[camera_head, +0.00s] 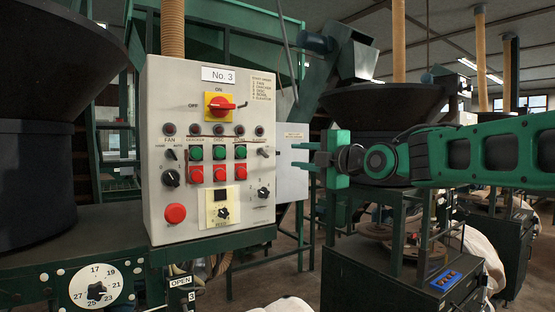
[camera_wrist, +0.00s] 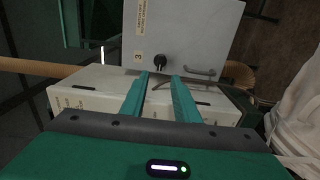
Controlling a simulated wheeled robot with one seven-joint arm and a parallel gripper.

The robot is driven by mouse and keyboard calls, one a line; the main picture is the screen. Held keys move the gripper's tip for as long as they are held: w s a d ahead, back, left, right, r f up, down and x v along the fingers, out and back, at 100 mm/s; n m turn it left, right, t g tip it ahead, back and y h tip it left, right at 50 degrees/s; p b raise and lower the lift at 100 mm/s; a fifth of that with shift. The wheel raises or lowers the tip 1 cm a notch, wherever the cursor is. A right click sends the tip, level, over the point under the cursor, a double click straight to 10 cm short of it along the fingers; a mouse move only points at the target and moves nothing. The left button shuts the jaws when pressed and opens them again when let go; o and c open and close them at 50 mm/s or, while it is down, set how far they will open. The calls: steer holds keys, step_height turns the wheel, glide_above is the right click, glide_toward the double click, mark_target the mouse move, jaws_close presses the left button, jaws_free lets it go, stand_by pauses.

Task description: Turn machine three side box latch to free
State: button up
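The machine three side box (camera_head: 291,183) is a pale grey panel just right of the No. 3 control cabinet. In the wrist view, the side box (camera_wrist: 185,25) carries a "3" label and printed text. Its black latch (camera_wrist: 160,62) is a small round knob near the lower edge; its exact turn angle is too small to tell. My gripper (camera_head: 299,155) is in front of the side box, its fingers pointing left. In the wrist view my gripper (camera_wrist: 159,78) is open and empty, its fingertips apart just below the latch. The latch cannot be made out in the head view.
The control cabinet (camera_head: 209,150) with switches and buttons stands left of my gripper. A grey bar handle (camera_wrist: 200,72) is right of the latch. A white surface (camera_wrist: 90,95) lies below the box. A dark green machine stand (camera_head: 385,280) is below my arm.

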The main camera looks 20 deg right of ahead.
steer(key=x, duration=1)
steer(key=shift+f, duration=0.1)
jaws_close()
steer(key=shift+a, duration=0.1)
